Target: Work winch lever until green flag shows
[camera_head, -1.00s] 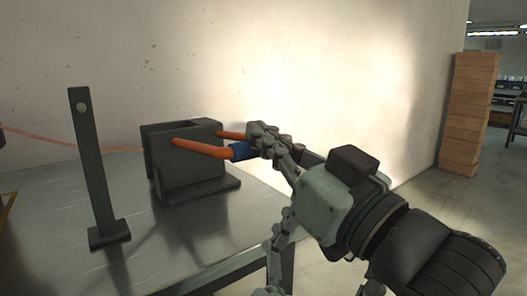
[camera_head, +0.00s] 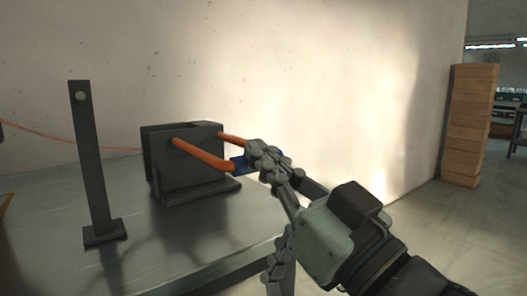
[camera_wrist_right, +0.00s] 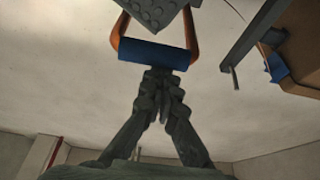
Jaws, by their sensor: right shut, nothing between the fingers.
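The winch is a dark grey block (camera_head: 190,175) on a metal table, with an orange U-shaped lever (camera_head: 203,153) reaching out to the right. The lever has a blue grip (camera_head: 238,163), partly hidden behind my fingers. My right gripper (camera_head: 257,154) is at this grip, its fingers shut and empty. In the right wrist view the shut fingertips (camera_wrist_right: 158,76) are right at the lower edge of the blue grip (camera_wrist_right: 152,58); whether they touch it I cannot tell. No green flag shows. My left gripper is out of view.
A dark upright post (camera_head: 91,165) with a pale round spot near its top stands left of the winch. A thin reddish line (camera_head: 60,139) runs left from the winch. A pale wall is close behind. Stacked brown boxes (camera_head: 467,125) stand far right.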

